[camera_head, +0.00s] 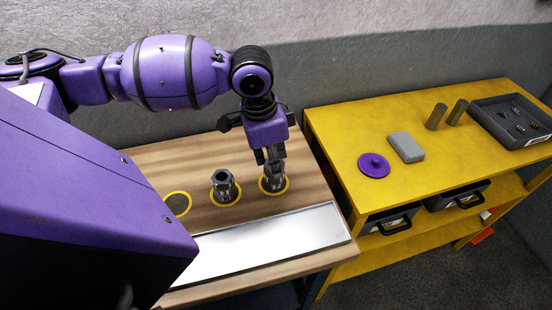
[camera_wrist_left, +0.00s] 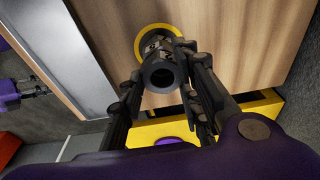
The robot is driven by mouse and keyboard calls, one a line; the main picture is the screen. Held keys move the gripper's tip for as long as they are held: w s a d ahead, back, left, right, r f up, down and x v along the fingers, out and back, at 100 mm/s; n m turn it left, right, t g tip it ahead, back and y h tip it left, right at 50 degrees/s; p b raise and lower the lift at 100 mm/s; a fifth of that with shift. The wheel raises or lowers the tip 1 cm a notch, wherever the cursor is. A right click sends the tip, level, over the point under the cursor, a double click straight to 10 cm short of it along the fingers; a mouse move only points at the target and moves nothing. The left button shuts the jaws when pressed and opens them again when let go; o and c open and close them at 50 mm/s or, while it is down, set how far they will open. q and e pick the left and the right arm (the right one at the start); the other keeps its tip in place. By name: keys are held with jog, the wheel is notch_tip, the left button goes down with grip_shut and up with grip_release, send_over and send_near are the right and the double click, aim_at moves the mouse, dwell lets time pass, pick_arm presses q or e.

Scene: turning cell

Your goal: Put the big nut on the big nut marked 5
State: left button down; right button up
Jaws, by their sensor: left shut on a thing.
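My left gripper (camera_head: 271,171) points down over the rightmost yellow ring on the wooden table. It is shut on a dark metal nut (camera_wrist_left: 159,75) with a round hole, seen end-on between the fingers in the left wrist view. More metal shows below it at the yellow ring (camera_wrist_left: 140,42); whether the held nut touches it I cannot tell. Another big steel nut (camera_head: 224,186) stands upright in the middle ring. The left ring (camera_head: 178,204) holds no standing nut. No number marks are readable. What seems to be my right gripper (camera_wrist_left: 42,88) shows small at the left wrist view's edge.
A shiny metal plate (camera_head: 265,243) lies along the table's front. The yellow bench (camera_head: 340,135) at the right carries a purple knobbed disc (camera_head: 374,165), a grey block (camera_head: 406,147), two upright cylinders (camera_head: 437,117) and a dark tray (camera_head: 482,116) of small parts.

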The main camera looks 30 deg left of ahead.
aim_at(266, 166)
pick_arm(q)
jog(key=shift+s, duration=0.25)
jog(key=shift+w+f, duration=0.1)
jog(key=shift+w, duration=0.05)
jog(key=c, duration=1.4)
grip_release()
jog(key=shift+w+f, duration=0.1)
jog(key=shift+f, duration=0.05)
jog(key=shift+o, duration=0.6)
jog(key=shift+r, duration=0.3)
notch_tip(266, 166, up, 12)
jog(key=s+a+p, duration=0.1)
jog(key=shift+s+f, duration=0.2)
jog(key=shift+s, duration=0.05)
pick_arm(e)
jog(key=shift+w+a+r, duration=0.3)
jog(key=shift+w+r, duration=0.2)
jog(key=shift+r, duration=0.15)
